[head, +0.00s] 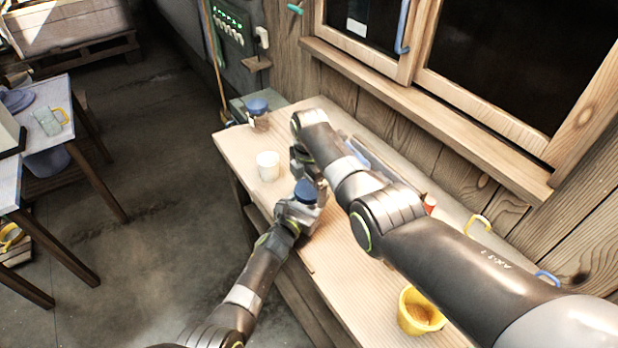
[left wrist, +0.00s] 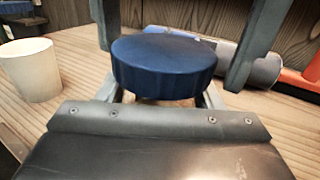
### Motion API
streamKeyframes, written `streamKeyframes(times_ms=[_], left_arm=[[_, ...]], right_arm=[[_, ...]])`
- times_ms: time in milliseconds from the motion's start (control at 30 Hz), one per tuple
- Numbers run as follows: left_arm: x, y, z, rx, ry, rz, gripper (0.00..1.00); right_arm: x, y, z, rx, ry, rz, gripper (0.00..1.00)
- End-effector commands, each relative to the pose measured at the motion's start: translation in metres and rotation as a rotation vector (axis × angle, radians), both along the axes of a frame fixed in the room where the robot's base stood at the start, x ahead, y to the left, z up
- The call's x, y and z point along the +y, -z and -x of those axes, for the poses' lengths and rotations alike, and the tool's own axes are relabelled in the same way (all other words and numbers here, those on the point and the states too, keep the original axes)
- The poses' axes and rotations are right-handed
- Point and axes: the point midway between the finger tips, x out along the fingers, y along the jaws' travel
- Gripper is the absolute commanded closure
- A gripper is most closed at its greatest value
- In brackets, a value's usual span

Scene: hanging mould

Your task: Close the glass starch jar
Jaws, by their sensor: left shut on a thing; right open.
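A round blue lid (head: 306,190) sits just above my left gripper (head: 302,207). In the left wrist view the lid (left wrist: 164,68) is large and looks level, and the left fingers pass beneath it. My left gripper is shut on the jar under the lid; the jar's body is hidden. Whether the lid is fully seated cannot be told. My right gripper (head: 301,163) comes from above. Its two open fingers (left wrist: 172,58) stand on either side of the lid, apart from each other.
A white cup (head: 267,166) stands on the wooden bench (head: 237,146) left of the grippers. Another blue-lidded jar (head: 257,112) stands at the bench's far end. A yellow pot (head: 420,311) is at the near end. The window wall (head: 480,160) bounds the right side.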

Motion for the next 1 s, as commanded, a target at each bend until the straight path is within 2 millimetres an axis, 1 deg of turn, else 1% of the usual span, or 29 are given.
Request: streamKeyframes(times_ms=[300,367,600,667,800,1000], left_arm=[[-0.0001,0.0004,0.0002,0.001,0.000,0.000,1.00],[-0.0001,0.0003,0.0002,0.001,0.000,0.000,1.00],[-0.0001,0.0003,0.0002,0.001,0.000,0.000,1.00],[-0.0002,0.0003,0.0002,0.000,0.000,0.001,1.00],[-0.0002,0.0003,0.0002,0.000,0.000,0.001,1.00],[-0.0002,0.0003,0.0002,0.000,0.000,0.001,1.00]], right_arm=[[-0.0001,0.0017,-0.0002,-0.001,0.000,-0.001,0.14],[-0.0001,0.0017,-0.0002,-0.001,0.000,-0.001,0.20],[-0.0001,0.0017,-0.0002,-0.001,0.000,-0.001,0.52],[-0.0001,0.0017,-0.0002,-0.001,0.000,-0.001,0.59],[-0.0001,0.0017,-0.0002,-0.001,0.037,-0.001,0.59],[-0.0001,0.0018,-0.0002,-0.001,0.231,0.000,0.60]])
